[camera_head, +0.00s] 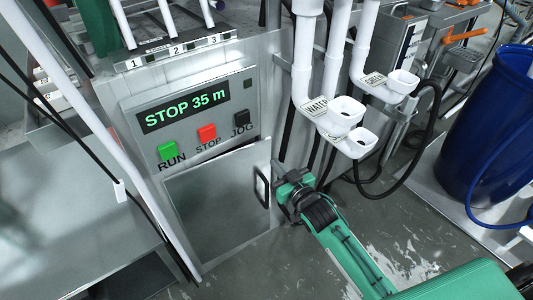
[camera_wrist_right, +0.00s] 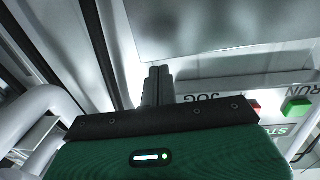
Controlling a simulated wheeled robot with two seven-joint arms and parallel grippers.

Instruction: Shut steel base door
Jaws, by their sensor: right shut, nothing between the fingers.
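The steel base door (camera_head: 218,205) is a flat grey panel low on the cabinet, below the control panel. A black handle (camera_head: 262,187) is on its right side. A thin dark gap shows along its top edge, so it looks slightly ajar; I cannot tell by how much. My right gripper (camera_head: 279,174) is just right of the door's handle edge, shut and empty. In the right wrist view its closed fingers (camera_wrist_right: 157,85) point toward a pale steel panel (camera_wrist_right: 220,28). Whether they touch the door I cannot tell. My left gripper is not in view.
The control panel (camera_head: 190,115) above the door reads STOP 35 m and has green, red and black buttons. White pipes with funnel cups (camera_head: 345,112) hang right of the cabinet. A blue barrel (camera_head: 490,120) stands far right. Wet grey floor (camera_head: 400,210) lies in front.

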